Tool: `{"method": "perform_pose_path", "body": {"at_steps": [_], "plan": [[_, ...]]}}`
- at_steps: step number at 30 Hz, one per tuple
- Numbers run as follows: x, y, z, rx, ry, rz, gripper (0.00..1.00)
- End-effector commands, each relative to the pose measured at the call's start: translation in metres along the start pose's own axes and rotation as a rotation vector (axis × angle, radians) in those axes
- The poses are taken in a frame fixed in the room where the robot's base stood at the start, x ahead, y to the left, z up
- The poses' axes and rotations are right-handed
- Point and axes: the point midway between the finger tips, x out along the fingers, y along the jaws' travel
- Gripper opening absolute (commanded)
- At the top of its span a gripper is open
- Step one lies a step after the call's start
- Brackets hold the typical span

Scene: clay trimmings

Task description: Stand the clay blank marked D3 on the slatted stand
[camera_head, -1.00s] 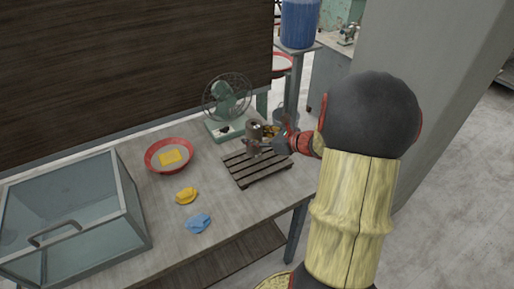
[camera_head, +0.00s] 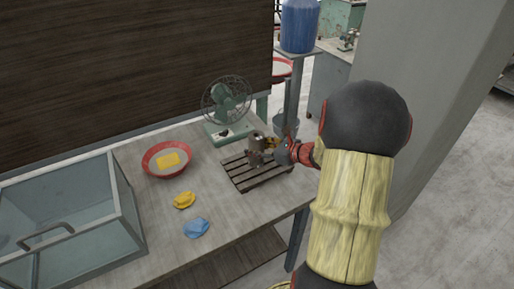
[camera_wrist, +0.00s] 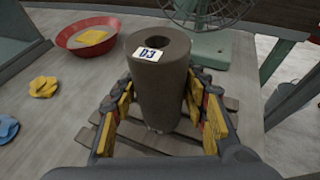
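The clay blank (camera_wrist: 159,90) is a grey-brown upright cylinder with a hole in its top. A white label reading D3 shows on its top in the wrist view. In the head view the blank (camera_head: 256,142) is small, over the slatted stand (camera_head: 240,179). The dark wooden slats (camera_wrist: 150,145) show below and around its base. I cannot tell whether its base touches them. In the head view my gripper (camera_head: 268,157) reaches in from the right.
A green fan (camera_head: 226,105) stands behind the stand. A red-rimmed bowl (camera_head: 148,168) with a yellow item is to the left. Yellow (camera_head: 184,200) and blue (camera_head: 196,228) crumpled pieces lie in front. A glass-walled box (camera_head: 122,215) fills the table's left end.

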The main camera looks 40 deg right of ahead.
Motion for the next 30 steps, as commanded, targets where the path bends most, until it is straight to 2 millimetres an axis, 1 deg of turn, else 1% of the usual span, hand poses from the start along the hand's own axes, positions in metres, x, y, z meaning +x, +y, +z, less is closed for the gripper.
{"method": "perform_pose_path", "body": {"at_steps": [2, 9, 17, 20, 23, 26, 30], "plan": [[0.000, 0.000, 0.000, 0.000, 0.000, 0.000, 0.48], [0.000, 0.000, 0.000, 0.000, 0.000, 0.000, 0.62], [0.000, 0.000, 0.000, 0.000, 0.000, 0.000, 0.62], [-0.001, 0.000, 0.003, 0.000, 0.000, 0.000, 0.62], [-0.011, -0.001, 0.005, 0.001, 0.000, -0.003, 0.62], [-0.029, -0.001, 0.005, 0.003, 0.001, -0.004, 0.62], [-0.059, -0.002, 0.006, 0.002, 0.001, -0.005, 0.62]]}}
